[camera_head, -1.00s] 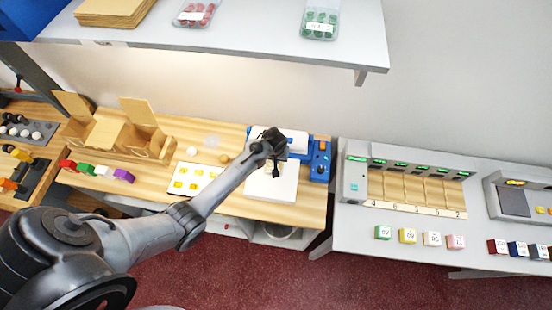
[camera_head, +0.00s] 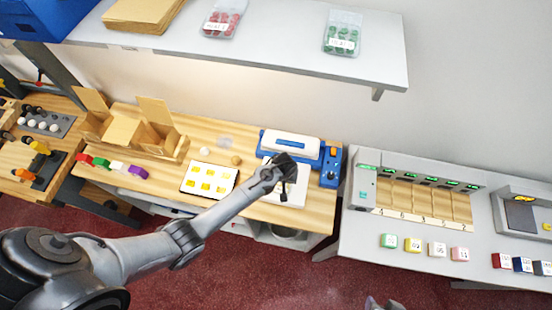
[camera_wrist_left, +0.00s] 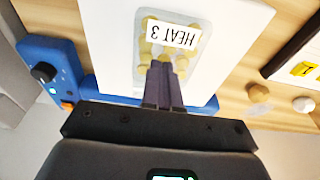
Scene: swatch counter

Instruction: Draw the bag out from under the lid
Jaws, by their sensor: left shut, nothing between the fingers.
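In the left wrist view, a clear bag (camera_wrist_left: 192,62) of yellow pieces with a label "HEAT 3" lies on a white plate (camera_wrist_left: 108,35). My left gripper (camera_wrist_left: 162,66) is shut and empty, its fingertips overlapping the bag's near end; whether they touch it I cannot tell. In the head view, my left gripper (camera_head: 283,197) is over the white plate (camera_head: 299,191), and the bag cannot be made out there. The blue sealer with its white lid (camera_head: 290,143) stands just behind. How far the lid is open is unclear.
A blue control box (camera_head: 331,167) with a knob adjoins the sealer on the right. A white card with yellow squares (camera_head: 208,180) and small balls lie to the left. A shelf (camera_head: 290,55) hangs above the back. A grey counter (camera_head: 385,270) stands to the right.

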